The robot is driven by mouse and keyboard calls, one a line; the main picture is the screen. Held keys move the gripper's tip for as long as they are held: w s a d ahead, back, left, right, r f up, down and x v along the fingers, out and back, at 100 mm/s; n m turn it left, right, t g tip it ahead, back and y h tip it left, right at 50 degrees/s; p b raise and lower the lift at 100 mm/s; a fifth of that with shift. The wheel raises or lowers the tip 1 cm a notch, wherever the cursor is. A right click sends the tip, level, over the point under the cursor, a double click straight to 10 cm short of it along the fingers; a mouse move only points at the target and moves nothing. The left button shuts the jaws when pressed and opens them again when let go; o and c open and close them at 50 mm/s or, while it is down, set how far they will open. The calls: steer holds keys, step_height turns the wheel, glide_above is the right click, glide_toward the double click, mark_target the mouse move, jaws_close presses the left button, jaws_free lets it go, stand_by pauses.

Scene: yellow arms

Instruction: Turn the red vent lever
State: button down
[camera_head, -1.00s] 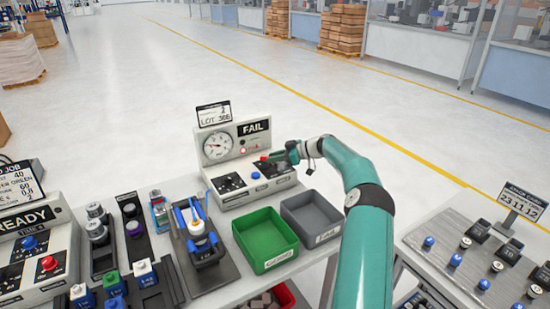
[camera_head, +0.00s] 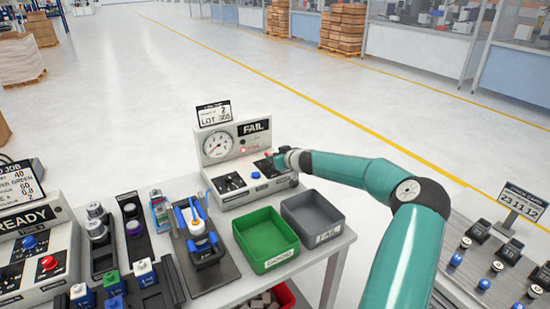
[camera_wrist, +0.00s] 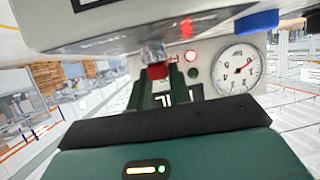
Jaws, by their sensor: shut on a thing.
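The grey tester (camera_head: 245,165) stands at the back of the bench, with a dial gauge (camera_head: 217,146) and a sign reading FAIL (camera_head: 253,128). My gripper (camera_head: 279,161) is at the right side of the tester panel, its arm reaching in from the right. In the wrist view the red vent lever (camera_wrist: 157,71) sits between the fingertips of my gripper (camera_wrist: 156,82), which are shut on it. In the head view the gripper mostly hides the lever. The gauge also shows in the wrist view (camera_wrist: 237,72), with a lit red mark beside the lever.
A blue button (camera_head: 256,174) is on the panel just left of my gripper. A green bin (camera_head: 265,262) and a grey bin (camera_head: 322,239) stand in front of the tester. A fixture with blue handles (camera_head: 205,246) is to the left. Another bench (camera_head: 480,270) stands at right.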

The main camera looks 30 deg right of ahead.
steer(key=m+h, duration=0.3)
steer(key=h, duration=0.1)
steer(key=shift+w+a+r, duration=0.1)
steer(key=shift+a, duration=0.15)
steer(key=shift+a+m+g+h, duration=0.1)
steer(key=shift+m+g+h, duration=0.8)
steer(key=shift+m+h, duration=0.9)
steer(key=shift+m+g+h, duration=1.2)
steer(key=shift+m+h, duration=0.3)
steer(key=shift+m, duration=0.4)
steer(key=c, duration=1.3)
jaws_free()
steer(key=shift+g, duration=0.3)
steer(key=v, duration=1.3)
steer(key=shift+s+a, duration=0.25)
